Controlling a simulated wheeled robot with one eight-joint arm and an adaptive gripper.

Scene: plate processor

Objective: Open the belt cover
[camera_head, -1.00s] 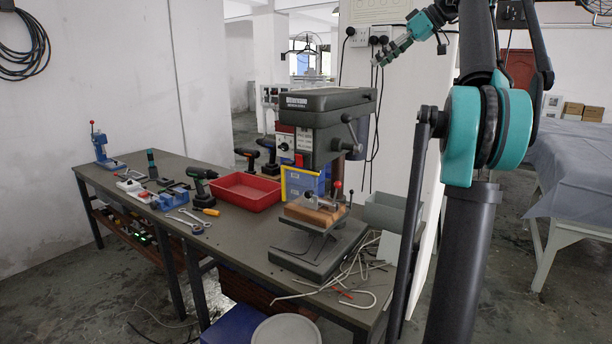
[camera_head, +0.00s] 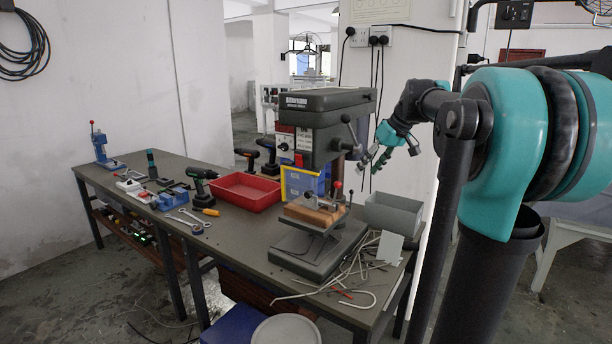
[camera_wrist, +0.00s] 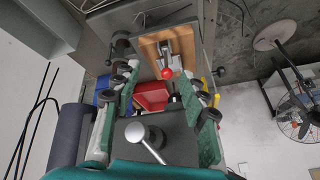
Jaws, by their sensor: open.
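The belt cover (camera_head: 328,99) is the dark grey-green lid on top of the drill press (camera_head: 305,150); it looks closed in the head view. My gripper (camera_head: 391,156) is open and empty in the air to the right of the press head, lower than the cover. In the wrist view its green fingers (camera_wrist: 165,105) are spread apart, with part of the press's dark body (camera_wrist: 180,143) and a silver lever knob (camera_wrist: 134,132) seen between and below them. The belt cover cannot be clearly made out in the wrist view.
A wooden block with a clamp (camera_head: 312,213) sits on the press table. A grey bin (camera_head: 393,215) and loose white rods (camera_head: 350,283) lie on the bench to the right. A red tray (camera_head: 247,191) and power drills stand left. A wall with plugged cables (camera_head: 378,40) is behind.

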